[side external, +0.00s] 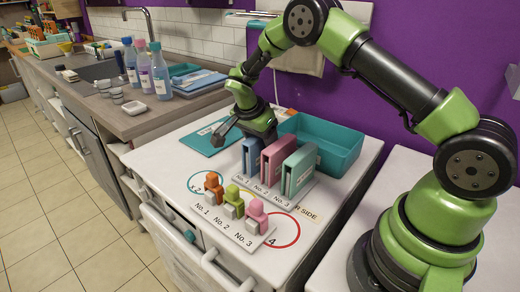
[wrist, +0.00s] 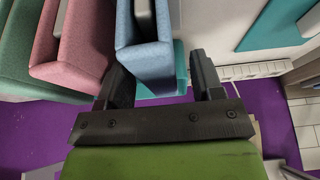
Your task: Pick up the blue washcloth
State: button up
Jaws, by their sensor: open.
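The blue washcloth (side external: 251,158) stands upright and folded at the left end of a row, above the label No. 1. It also shows in the wrist view (wrist: 145,58) at top centre. My gripper (wrist: 160,80) is open, with its left finger near the gap between blue and pink and its right finger beyond the blue cloth's right side. The blue cloth appears between the fingers in that view; I cannot tell whether they touch it. In the side view my gripper (side external: 236,129) is behind and above the blue cloth.
A pink cloth (side external: 272,160) and a green cloth (side external: 300,170) stand close to the right. A teal bin (side external: 335,148) is behind them. A teal board (side external: 205,137) lies at the left. Orange, green and pink clips (side external: 234,199) stand in front.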

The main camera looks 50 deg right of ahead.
jog(key=shift+x, duration=0.75)
jog(key=shift+f, duration=0.25)
jog(key=shift+c, duration=0.2)
jog(key=c, duration=1)
